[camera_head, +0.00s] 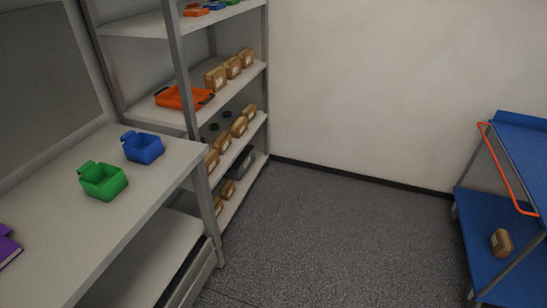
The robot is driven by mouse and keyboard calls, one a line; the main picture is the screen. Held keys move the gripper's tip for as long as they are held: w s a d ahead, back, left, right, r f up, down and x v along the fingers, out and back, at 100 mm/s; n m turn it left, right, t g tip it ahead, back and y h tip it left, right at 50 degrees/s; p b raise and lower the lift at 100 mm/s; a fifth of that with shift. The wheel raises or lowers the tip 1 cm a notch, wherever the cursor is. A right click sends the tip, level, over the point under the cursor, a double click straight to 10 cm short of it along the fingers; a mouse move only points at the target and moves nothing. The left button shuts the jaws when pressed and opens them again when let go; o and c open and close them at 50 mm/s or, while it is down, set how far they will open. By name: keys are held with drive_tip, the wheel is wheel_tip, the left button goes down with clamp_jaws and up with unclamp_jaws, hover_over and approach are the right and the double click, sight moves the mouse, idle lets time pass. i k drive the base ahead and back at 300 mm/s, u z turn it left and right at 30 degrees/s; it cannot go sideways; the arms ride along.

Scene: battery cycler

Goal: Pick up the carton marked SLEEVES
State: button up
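Several small brown cartons with pale labels stand on the shelving unit. A row of them (233,67) is on the shelf beside the orange tray, and another row (239,126) is on the shelf below. More cartons (227,189) sit on the lowest shelf, partly hidden by the table and shelf post. The labels are too small to read, so I cannot tell which is marked SLEEVES. My gripper is not in view.
A grey table (150,208) at left bears a green bin (103,183) and a blue bin (143,148). An orange tray (183,98) is on the shelving unit (180,60). The blue cart (478,205) stands right. The floor (335,235) between is clear.

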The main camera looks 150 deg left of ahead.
sight(223, 140)
drive_tip(key=i, duration=0.7)
drive_tip(key=u, duration=5.4)
drive_tip(key=i, duration=1.7)
drive_tip(key=z, duration=0.05)
